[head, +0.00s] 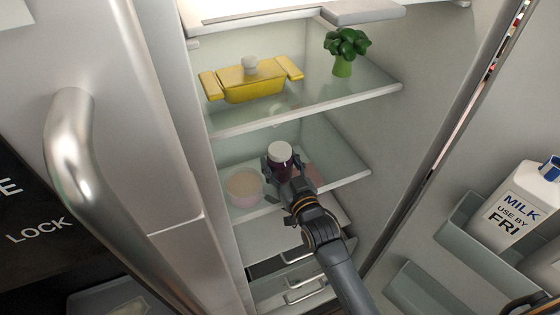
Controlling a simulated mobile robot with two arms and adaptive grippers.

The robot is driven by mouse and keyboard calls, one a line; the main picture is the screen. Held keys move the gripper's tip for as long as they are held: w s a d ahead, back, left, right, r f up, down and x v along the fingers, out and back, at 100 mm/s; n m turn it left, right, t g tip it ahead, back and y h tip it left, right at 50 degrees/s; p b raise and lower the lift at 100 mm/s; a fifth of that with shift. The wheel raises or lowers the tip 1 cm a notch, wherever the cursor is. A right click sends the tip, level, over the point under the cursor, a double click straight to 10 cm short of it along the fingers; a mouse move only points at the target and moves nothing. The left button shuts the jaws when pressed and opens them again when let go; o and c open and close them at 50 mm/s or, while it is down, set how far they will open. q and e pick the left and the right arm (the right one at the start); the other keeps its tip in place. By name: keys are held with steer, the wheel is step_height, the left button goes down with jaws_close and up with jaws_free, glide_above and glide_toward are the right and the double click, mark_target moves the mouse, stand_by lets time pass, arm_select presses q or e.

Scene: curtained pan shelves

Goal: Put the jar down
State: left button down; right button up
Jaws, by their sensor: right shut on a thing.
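The jar (280,153) is dark purple with a white lid and stands about upright at the second glass shelf (353,178) of the open fridge. My right gripper (281,172) is shut on the jar. The arm reaches in from the lower right. The jar's base is hidden behind the gripper, so I cannot tell whether it touches the shelf. My left gripper is not in view.
A pale pink bowl (244,187) is close to the left of the jar. Above are a yellow lidded dish (254,86) and a green vegetable (344,65). Drawers (305,292) lie below. A milk bottle (515,203) stands in the door rack at right.

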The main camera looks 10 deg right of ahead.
steer(key=shift+f, duration=0.2)
stand_by(0.3)
steer(key=o, duration=1.8)
steer(key=shift+c, duration=0.2)
steer(key=shift+f, duration=0.15)
steer(key=s+d, duration=0.2)
steer(key=s, duration=0.9)
steer(key=shift+s, duration=0.4)
steer(key=shift+d, duration=0.1)
jaws_close()
